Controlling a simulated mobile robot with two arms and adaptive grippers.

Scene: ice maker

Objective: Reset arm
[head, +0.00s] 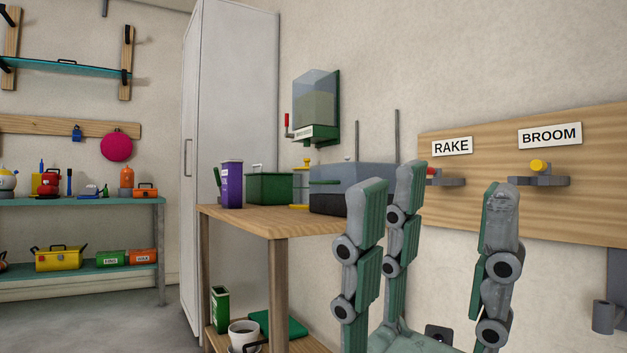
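The palm is partly cut off by the bottom edge. In the picture the fingers overlap the right end of the wooden table (258,221) and part of the grey box on it.
The table holds a purple carton (232,186), a green box (270,188) and the grey box (345,178). A dispenser (316,108) hangs above. A RAKE and BROOM board (590,205) is on the right wall. A white cabinet (235,120) and teal shelves (90,201) stand left.

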